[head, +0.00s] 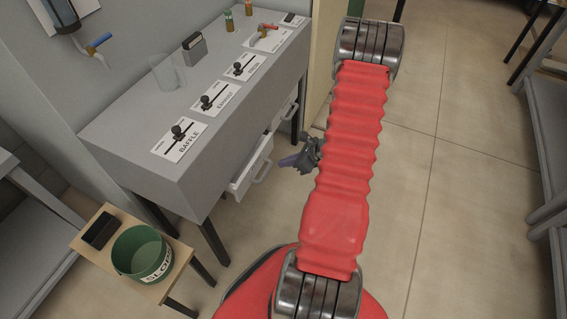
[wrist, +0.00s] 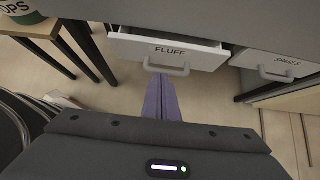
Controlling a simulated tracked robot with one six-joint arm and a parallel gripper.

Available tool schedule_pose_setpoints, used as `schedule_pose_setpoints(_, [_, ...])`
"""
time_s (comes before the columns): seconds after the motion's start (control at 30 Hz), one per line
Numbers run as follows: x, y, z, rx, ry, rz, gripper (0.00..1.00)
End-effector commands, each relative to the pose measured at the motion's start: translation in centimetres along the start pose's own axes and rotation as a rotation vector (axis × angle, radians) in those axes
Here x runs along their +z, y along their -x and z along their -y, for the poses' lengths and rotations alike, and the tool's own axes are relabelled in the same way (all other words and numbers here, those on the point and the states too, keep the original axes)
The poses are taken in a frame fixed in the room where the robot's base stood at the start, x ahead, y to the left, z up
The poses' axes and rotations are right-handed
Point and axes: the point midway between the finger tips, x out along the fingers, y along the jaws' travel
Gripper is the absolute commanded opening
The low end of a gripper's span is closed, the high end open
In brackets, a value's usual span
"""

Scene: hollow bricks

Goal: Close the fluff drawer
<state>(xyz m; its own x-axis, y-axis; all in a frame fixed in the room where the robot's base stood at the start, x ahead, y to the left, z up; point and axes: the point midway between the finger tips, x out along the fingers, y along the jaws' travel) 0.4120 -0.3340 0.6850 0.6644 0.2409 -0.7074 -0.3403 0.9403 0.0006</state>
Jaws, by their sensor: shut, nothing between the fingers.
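The fluff drawer (wrist: 168,51) is a white drawer under the grey bench, with a black FLUFF label and a grey handle (wrist: 167,70). It stands partly open, with its front out from the bench. In the head view the open drawer (head: 251,168) shows below the bench edge. My gripper (wrist: 162,78) has purple fingers, shut and empty, with the tips just below the drawer handle in the wrist view; I cannot tell if they touch it. In the head view my gripper (head: 287,162) is to the right of the drawer, partly hidden by my red arm.
A SPARES drawer (wrist: 276,65) is to the right of the fluff drawer and also looks partly open. The grey bench (head: 150,120) carries labelled sliders, a glass jug (head: 168,75) and small bottles. A green bucket (head: 130,245) stands on a low stool at left. Open floor lies at right.

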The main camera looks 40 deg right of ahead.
Motion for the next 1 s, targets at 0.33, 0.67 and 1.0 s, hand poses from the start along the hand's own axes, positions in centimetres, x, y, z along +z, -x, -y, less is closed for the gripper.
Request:
schedule_pose_setpoints(0.33, [2.6,0.4,-0.7,0.027,0.089,0.001,0.2])
schedule_pose_setpoints(0.67, [12.2,2.6,-5.6,0.15,0.477,0.0,0.22])
schedule_pose_setpoints(1.0, [20.4,6.0,-12.7,0.279,0.921,-0.011,0.22])
